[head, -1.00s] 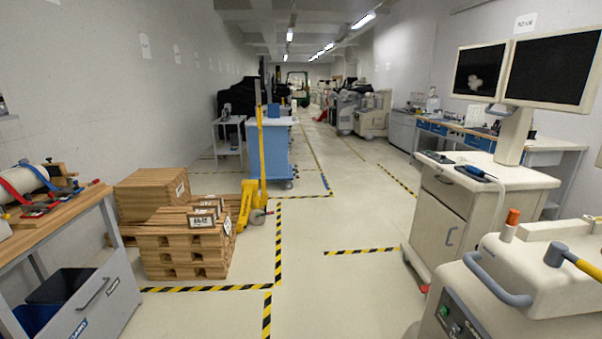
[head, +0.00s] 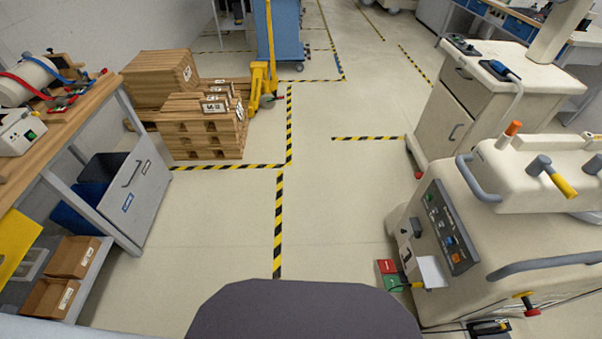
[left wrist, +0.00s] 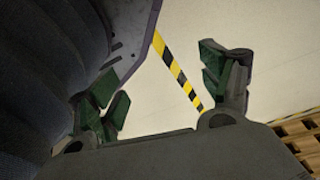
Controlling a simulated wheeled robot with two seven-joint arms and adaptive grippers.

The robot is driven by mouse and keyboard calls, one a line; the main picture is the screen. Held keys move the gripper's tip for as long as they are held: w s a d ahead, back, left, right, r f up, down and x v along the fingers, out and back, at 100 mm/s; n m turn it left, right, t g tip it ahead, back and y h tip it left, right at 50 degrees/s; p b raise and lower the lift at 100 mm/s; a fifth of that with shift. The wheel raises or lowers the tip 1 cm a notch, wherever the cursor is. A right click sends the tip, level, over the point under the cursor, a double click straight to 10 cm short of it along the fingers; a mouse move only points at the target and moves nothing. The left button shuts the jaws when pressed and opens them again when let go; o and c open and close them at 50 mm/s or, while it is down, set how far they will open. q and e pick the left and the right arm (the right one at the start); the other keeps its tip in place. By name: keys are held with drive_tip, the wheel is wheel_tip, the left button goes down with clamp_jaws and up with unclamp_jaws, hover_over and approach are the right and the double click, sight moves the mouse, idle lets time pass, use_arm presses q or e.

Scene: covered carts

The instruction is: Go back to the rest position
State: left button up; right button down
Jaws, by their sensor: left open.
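My left gripper (left wrist: 165,88) shows in the left wrist view with its two green-padded fingers spread wide apart. Nothing is between the fingers; pale floor with yellow-black tape (left wrist: 175,66) lies behind them. A dark ribbed part of my own body fills the left of that view. Neither gripper shows in the head view, and my right gripper is in no view.
A workbench (head: 98,97) with a drawer unit and boxes stands at left. Wooden crates (head: 208,140) and a yellow pallet jack (head: 262,75) are ahead. A beige machine (head: 510,240) and a cart (head: 480,95) stand at right. The taped floor (head: 335,200) between is clear.

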use_arm(q)
drive_tip(key=s+a+r+p, duration=0.2)
drive_tip(key=s+p, duration=0.4)
drive_tip(key=s+a+r+g+p, duration=0.1)
drive_tip(key=s+a+r+p, duration=0.2)
drive_tip(key=s+p, duration=0.4)
drive_tip(key=shift+y, duration=0.4)
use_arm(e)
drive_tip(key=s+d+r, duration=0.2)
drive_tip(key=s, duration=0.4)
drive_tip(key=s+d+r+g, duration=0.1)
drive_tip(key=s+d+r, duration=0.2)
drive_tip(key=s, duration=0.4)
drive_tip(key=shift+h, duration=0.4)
